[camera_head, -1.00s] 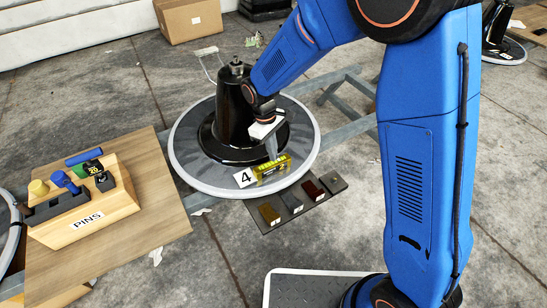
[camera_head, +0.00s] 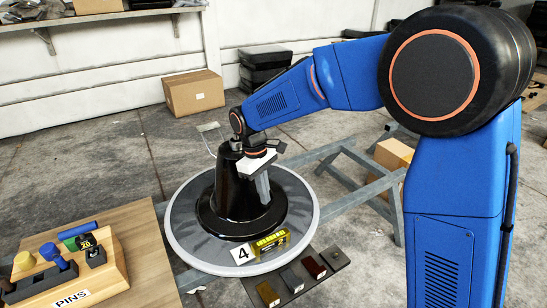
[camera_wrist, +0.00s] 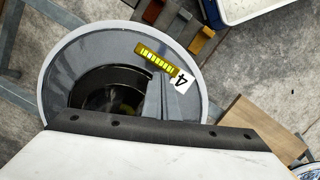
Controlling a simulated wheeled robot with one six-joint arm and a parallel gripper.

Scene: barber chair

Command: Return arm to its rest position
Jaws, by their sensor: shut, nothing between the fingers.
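My blue arm reaches from the right across the head view. My gripper (camera_head: 265,200) points down with its grey fingers together and nothing between them. It hangs in front of the right side of the black chair column (camera_head: 234,180), above the round grey base plate (camera_head: 200,255). Whether the fingers touch the column cannot be told. In the wrist view the shut fingers (camera_wrist: 170,115) lie over the plate and hide part of it.
A wooden pin block (camera_head: 75,275) stands on a wooden board (camera_head: 145,235) at left. A dark strip with several small blocks (camera_head: 303,275) lies at front right of the plate. Grey metal beams (camera_head: 345,195) run behind. A cardboard box (camera_head: 194,93) stands by the wall.

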